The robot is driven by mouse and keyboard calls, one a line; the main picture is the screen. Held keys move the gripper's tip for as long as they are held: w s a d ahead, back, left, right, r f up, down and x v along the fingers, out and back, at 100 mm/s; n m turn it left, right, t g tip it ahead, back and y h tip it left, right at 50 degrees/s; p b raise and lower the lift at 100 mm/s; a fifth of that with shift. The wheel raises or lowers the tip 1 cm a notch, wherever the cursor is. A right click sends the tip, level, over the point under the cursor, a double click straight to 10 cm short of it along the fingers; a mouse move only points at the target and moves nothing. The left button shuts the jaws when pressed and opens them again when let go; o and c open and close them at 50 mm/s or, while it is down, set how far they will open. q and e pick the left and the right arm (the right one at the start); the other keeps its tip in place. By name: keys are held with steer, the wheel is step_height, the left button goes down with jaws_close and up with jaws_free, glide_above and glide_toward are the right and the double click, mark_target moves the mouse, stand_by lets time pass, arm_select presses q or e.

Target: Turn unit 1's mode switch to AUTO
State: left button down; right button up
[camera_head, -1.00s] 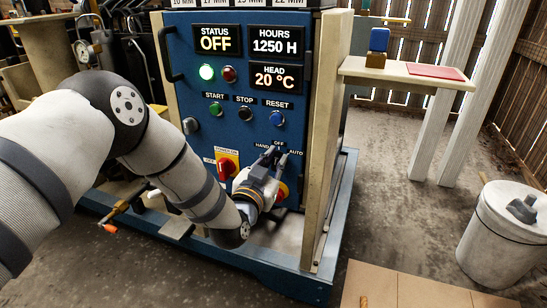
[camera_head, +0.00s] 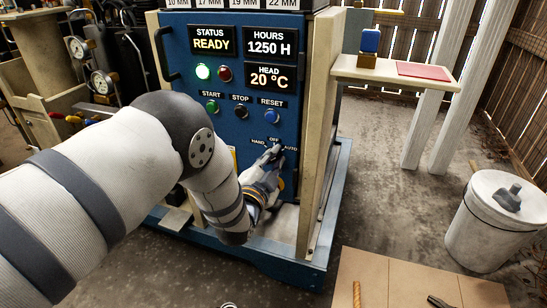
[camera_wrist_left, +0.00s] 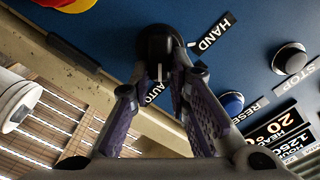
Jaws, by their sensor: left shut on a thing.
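Unit 1's blue panel (camera_head: 180,130) stands at the centre of the head view, its status display (camera_head: 212,42) reading READY. The mode switch's HAND, OFF and AUTO labels show low on the panel, around my left gripper (camera_head: 274,156). In the left wrist view the mode switch (camera_wrist_left: 156,44) is a round black knob, and my left gripper (camera_wrist_left: 160,70) is shut on it. A short white line at the knob's lower edge lies toward the AUTO label (camera_wrist_left: 153,92). I cannot tell whether it is the pointer or a panel mark. My right gripper is not in view.
START (camera_head: 212,106), STOP (camera_head: 241,111) and RESET (camera_head: 266,116) buttons sit above the switch. A red and yellow control (camera_wrist_left: 72,6) is close by in the wrist view. A shelf (camera_head: 390,72) and a white bin (camera_head: 490,228) stand to the right.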

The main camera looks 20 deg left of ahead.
arm_select(q)
steer(key=shift+f, duration=0.1)
stand_by(0.4)
steer(key=c, duration=1.5)
jaws_free()
steer(key=shift+s, duration=0.1)
steer(key=s, duration=1.2)
steer(key=shift+a, duration=0.2)
steer(key=shift+w, duration=0.1)
